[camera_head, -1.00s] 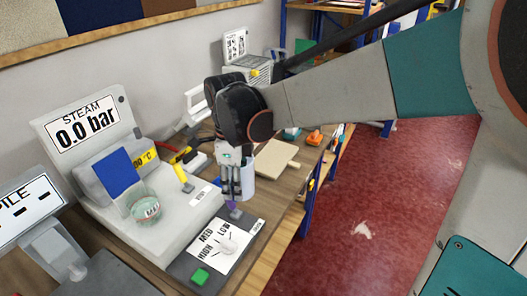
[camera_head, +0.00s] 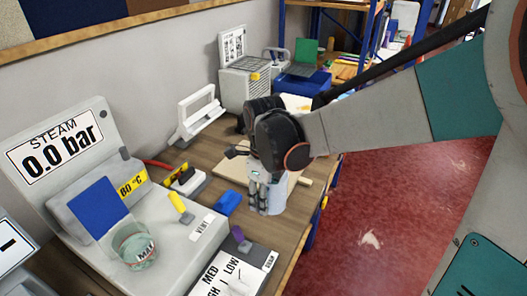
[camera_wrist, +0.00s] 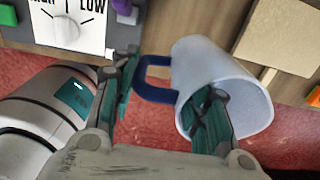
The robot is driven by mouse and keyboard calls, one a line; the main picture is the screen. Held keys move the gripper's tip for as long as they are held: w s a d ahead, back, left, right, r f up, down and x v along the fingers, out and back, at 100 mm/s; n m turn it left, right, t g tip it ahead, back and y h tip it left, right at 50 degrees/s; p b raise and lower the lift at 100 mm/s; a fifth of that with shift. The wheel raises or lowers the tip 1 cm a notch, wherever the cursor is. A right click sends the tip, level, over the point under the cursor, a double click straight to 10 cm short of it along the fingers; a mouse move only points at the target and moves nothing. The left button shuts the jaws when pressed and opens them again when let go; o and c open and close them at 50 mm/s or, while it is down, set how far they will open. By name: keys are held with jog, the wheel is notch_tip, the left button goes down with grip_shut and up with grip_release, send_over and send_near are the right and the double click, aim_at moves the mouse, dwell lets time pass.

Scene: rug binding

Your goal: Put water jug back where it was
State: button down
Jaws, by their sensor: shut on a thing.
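The water jug, pale white-blue with a dark blue handle, is in the head view (camera_head: 269,200) just below my gripper (camera_head: 261,181). In the wrist view the jug (camera_wrist: 225,75) is right of centre with its mouth toward the camera. My gripper (camera_wrist: 168,95) is shut on the jug. One finger reaches into the mouth and the other is outside, by the handle (camera_wrist: 150,78). The jug is near the bench's front edge, in front of a wooden board (camera_head: 233,170). Whether its base touches the bench is hidden.
The steam unit (camera_head: 140,255) with its gauge stands at left. A dial panel (camera_head: 240,272) with a purple lever (camera_head: 240,238) is at the front. A white handled frame (camera_head: 197,115) and a grey box (camera_head: 250,85) stand behind.

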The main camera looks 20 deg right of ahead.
notch_tip(320, 180, down, 10)
jog(key=b, duration=0.3)
dwell(0.3)
jog(key=shift+f, duration=0.2)
jog(key=c, duration=0.9)
grip_release()
jog(key=shift+r, duration=0.15)
